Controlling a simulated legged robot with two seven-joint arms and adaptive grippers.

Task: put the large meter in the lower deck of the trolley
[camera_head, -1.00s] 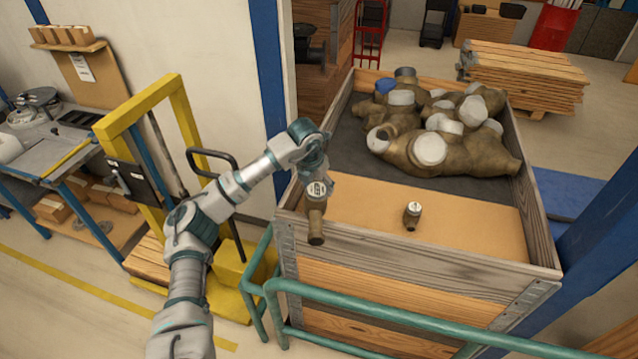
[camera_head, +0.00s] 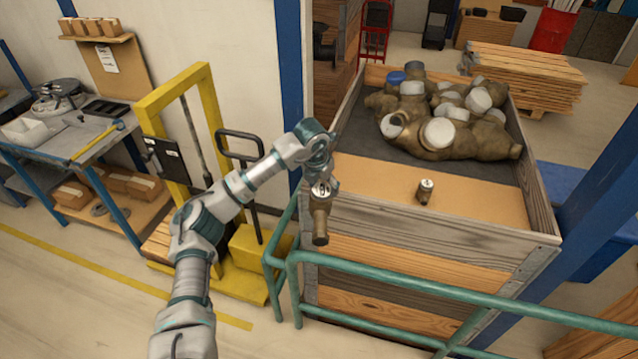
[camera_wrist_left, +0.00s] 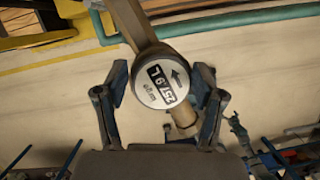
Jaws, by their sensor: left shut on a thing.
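My left gripper (camera_head: 325,182) is shut on the large meter (camera_head: 320,218), a brass body with a white round dial. The meter hangs with its pipe end down, by the near left corner of the crate. In the left wrist view the dial of the large meter (camera_wrist_left: 162,80) sits between the two fingers of my left gripper (camera_wrist_left: 160,88). A blue-framed stand (camera_head: 118,222) at the left has a grey top and a wooden lower deck with boxes; I cannot tell whether it is the trolley. My right gripper is not in view.
The wooden crate (camera_head: 440,238) holds several brass meters at the back and a small meter (camera_head: 425,191) on its cardboard. A green rail (camera_head: 420,288) runs in front of it. A yellow lift (camera_head: 210,120) stands between the crate and the blue-framed stand. The floor at lower left is clear.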

